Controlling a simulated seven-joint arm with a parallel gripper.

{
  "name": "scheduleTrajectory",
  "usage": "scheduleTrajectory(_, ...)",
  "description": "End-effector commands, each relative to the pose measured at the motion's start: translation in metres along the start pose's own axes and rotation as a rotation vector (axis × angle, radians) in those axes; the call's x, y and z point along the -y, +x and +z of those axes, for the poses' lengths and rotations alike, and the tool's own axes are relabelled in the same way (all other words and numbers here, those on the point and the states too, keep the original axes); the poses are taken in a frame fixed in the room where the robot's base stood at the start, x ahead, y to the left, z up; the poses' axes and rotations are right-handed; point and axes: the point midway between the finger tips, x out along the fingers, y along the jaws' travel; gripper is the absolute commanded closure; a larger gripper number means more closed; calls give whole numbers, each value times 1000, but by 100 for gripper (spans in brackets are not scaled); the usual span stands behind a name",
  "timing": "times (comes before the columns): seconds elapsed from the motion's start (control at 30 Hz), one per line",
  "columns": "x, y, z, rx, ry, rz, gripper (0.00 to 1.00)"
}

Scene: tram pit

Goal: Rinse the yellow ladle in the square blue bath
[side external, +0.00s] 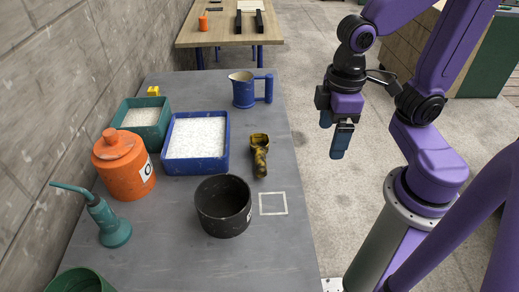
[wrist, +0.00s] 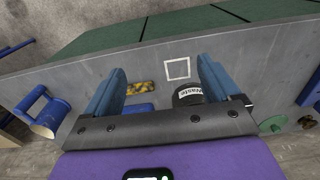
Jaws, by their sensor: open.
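The yellow ladle (side external: 259,154), with dark marks, lies on the grey bench just right of the square blue bath (side external: 196,172). The bath is filled with white, foamy-looking content. In the wrist view the ladle (wrist: 141,88) shows between my fingers, lower down the picture than their tips, with a strip of the blue bath (wrist: 139,107) below it. My gripper (side external: 341,143) is open and empty, fingers pointing down, in the air to the right of the bench and apart from the ladle. Its two blue fingers are spread wide in the wrist view (wrist: 160,74).
A black pot (side external: 223,208), labelled "Waste" in the wrist view, stands in front of the bath, beside a white square outline (side external: 273,204). A blue jug (side external: 252,90), green bath (side external: 142,117), orange lidded pot (side external: 123,165) and green oil can (side external: 106,220) stand around. The bench's right edge is clear.

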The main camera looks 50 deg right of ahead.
Motion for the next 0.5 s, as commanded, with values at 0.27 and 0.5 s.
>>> scheduleTrajectory(0.27,-34,-5,-54,7,448,7,11)
scheduleTrajectory(0.5,-67,-8,-93,9,833,12,11)
